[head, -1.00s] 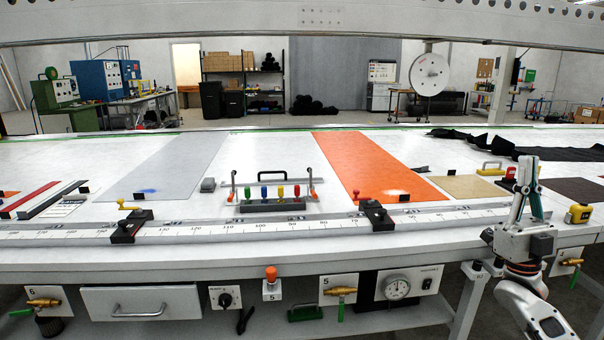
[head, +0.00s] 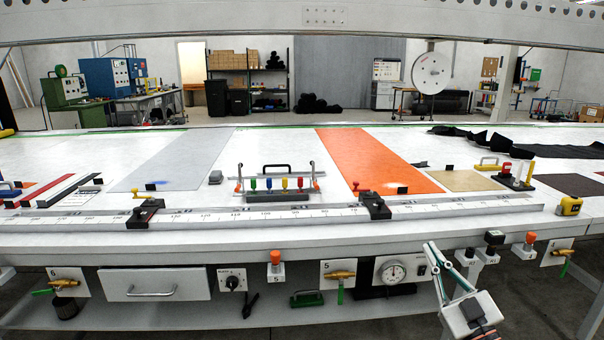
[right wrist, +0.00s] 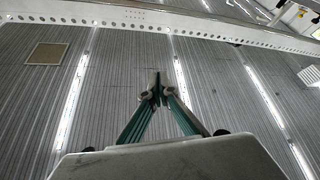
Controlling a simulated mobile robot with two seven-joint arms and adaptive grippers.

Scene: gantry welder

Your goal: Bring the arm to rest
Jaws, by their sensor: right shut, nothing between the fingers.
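My right gripper (head: 432,247) shows at the lower right of the head view, in front of the table's front edge and below the tabletop level in the picture. Its fingers point up and are closed together with nothing between them. In the right wrist view the green-sided fingers (right wrist: 155,92) meet at their tips, with the ceiling behind them. My left gripper is not in view.
The long white table (head: 300,235) carries a ruler rail (head: 270,215), an orange strip (head: 375,160) and a rack of coloured tools (head: 277,190). A yellow tape measure (head: 570,206) lies near its right front. A gauge (head: 392,272) and valve (head: 340,274) sit under the edge, left of my gripper.

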